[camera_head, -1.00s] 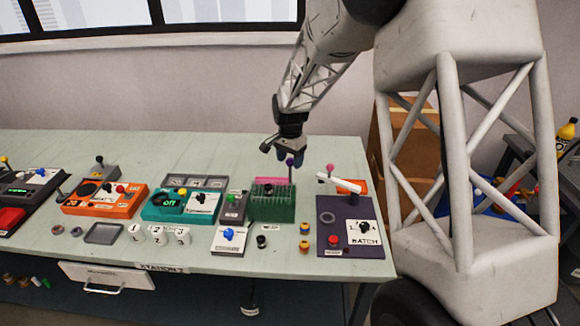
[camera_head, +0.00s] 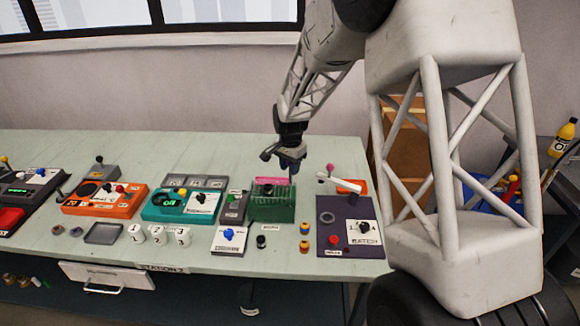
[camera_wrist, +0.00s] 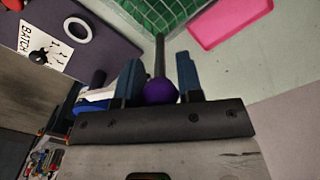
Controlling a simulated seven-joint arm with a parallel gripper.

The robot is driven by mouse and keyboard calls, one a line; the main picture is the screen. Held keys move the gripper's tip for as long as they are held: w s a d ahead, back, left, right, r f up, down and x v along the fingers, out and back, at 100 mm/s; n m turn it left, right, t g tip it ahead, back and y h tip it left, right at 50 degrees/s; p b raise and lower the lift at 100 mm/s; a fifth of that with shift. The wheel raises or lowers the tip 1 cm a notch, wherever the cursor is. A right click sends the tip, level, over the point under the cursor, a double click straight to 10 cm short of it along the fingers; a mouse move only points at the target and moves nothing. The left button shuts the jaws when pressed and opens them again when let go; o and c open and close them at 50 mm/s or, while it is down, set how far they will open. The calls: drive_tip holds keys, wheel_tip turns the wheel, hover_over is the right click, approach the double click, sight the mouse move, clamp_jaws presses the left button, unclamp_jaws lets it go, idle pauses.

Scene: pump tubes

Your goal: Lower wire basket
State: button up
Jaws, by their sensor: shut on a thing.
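The green wire basket (camera_head: 272,207) sits in the row of devices on the table, right of centre. A dark rod rises from the basket's side to a purple ball knob (camera_wrist: 161,92). My gripper (camera_wrist: 160,75) is shut on the purple knob, with one blue finger on each side of it. In the head view my gripper (camera_head: 290,166) is above the basket's back right corner and hides the knob.
A pink tray (camera_head: 270,181) lies just behind the basket. A small grey device (camera_head: 232,207) is close on the left.

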sight(290, 184)
clamp_jaws()
drive_tip(key=shift+f, duration=1.6)
drive_tip(key=o, duration=1)
unclamp_jaws()
drive_tip(key=shift+c, duration=0.2)
drive_tip(key=shift+r, duration=0.1)
drive_tip(key=shift+r, duration=3.85)
drive_tip(key=shift+c, duration=0.2)
